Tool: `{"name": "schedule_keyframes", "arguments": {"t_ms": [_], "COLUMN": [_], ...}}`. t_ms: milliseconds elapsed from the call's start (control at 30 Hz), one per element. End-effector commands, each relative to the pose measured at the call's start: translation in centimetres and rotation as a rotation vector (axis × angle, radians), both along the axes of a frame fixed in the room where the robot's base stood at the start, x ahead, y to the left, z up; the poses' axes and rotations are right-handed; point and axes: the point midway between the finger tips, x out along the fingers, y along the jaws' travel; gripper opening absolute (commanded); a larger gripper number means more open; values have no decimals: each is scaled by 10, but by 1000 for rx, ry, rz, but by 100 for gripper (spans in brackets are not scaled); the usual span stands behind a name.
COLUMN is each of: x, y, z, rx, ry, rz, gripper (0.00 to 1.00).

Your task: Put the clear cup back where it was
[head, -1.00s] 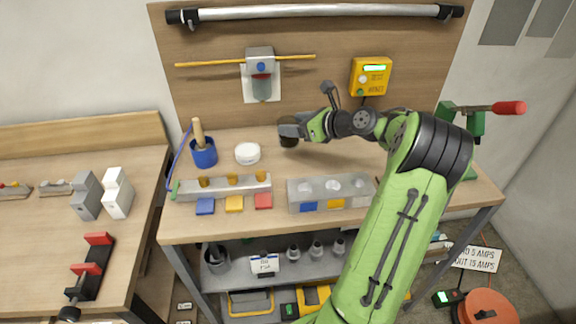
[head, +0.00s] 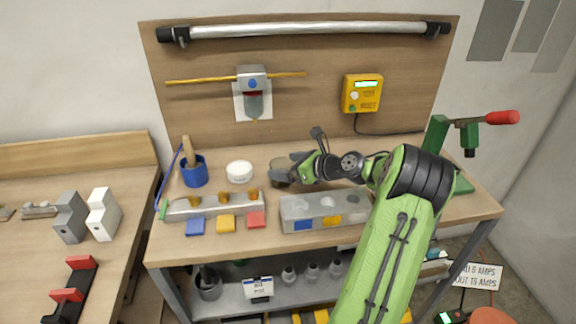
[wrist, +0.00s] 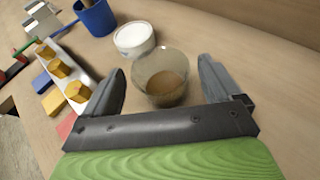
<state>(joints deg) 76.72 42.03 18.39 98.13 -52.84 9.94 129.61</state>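The clear cup (wrist: 162,78) holds something brown and appears upright on the bench top. In the wrist view it sits between the two fingers of my gripper (wrist: 163,86), with a narrow gap visible on each side. My gripper is open around the cup. In the head view the cup (head: 280,172) is partly hidden by my gripper (head: 291,172), right of a round white dish (head: 240,172).
A blue pot (head: 194,173) stands left of the dish. The backboard (head: 310,100) rises behind. The bench right of the cup is partly covered by my arm.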

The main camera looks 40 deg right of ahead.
Motion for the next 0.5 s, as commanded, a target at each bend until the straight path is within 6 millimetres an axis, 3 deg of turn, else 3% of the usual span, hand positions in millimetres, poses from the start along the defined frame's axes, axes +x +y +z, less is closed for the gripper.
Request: {"name": "schedule_keyframes", "arguments": {"t_ms": [233, 500], "x": [-3, -65], "y": [-2, -14], "z": [5, 34], "rx": [0, 0], "ry": [0, 0], "rz": [-3, -8], "gripper": [91, 91]}}
